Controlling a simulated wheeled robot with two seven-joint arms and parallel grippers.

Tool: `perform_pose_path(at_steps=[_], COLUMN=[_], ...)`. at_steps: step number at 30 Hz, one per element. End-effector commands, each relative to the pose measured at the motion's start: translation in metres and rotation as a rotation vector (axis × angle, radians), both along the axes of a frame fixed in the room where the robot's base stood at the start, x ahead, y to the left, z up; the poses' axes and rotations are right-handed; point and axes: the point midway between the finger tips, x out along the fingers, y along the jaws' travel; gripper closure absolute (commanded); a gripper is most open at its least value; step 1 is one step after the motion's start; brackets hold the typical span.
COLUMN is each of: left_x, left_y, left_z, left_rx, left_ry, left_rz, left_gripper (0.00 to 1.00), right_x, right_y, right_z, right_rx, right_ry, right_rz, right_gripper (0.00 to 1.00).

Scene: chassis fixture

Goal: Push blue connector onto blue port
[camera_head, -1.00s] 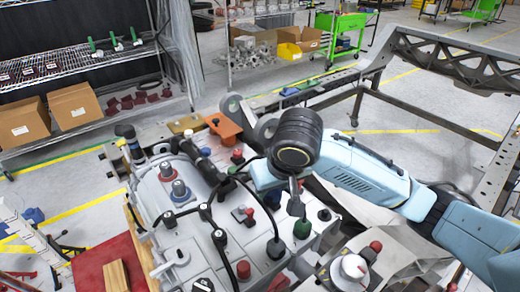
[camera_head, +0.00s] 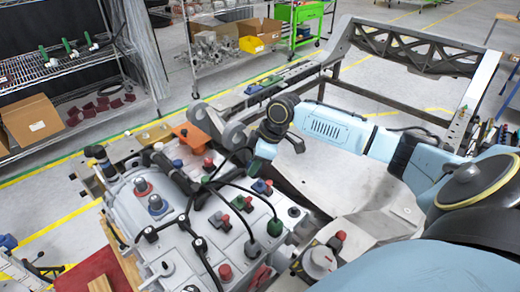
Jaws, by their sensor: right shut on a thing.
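My right gripper (camera_head: 256,168) points down over the right-middle of the grey chassis unit (camera_head: 215,235). Its fingers are small and partly hidden by the light blue wrist. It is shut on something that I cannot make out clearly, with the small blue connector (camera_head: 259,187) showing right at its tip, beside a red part. Whether the connector is seated on the blue port below cannot be told; the port is hidden. My left gripper is not in view.
A green connector (camera_head: 275,228) with a black cable stands close in front. Black cables arch over the unit. A red-topped grey fixture (camera_head: 320,258) is at front right. Shelves stand behind.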

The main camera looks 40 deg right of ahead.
Motion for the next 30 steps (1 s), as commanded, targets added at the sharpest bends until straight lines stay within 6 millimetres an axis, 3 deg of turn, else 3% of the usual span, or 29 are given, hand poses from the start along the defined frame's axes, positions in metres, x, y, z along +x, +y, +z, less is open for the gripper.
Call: perform_pose_path(at_steps=[3,6,14,24,30], left_x=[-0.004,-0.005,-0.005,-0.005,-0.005], left_y=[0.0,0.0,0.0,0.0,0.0], left_z=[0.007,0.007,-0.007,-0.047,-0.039], left_rx=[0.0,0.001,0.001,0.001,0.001], left_ry=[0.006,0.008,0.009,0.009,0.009], left_rz=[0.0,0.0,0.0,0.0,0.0], left_gripper=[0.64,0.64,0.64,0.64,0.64], right_x=[0.003,0.004,0.003,0.003,0.003], right_y=[-0.019,-0.025,-0.026,-0.026,-0.026], right_z=[0.005,0.004,-0.008,-0.043,-0.036], right_rx=[-0.001,-0.001,-0.002,-0.003,-0.003], right_ry=[-0.001,-0.001,-0.001,0.0,-0.002], right_rz=[0.04,0.059,0.066,0.065,0.065], right_gripper=[1.0,1.0,1.0,1.0,1.0])
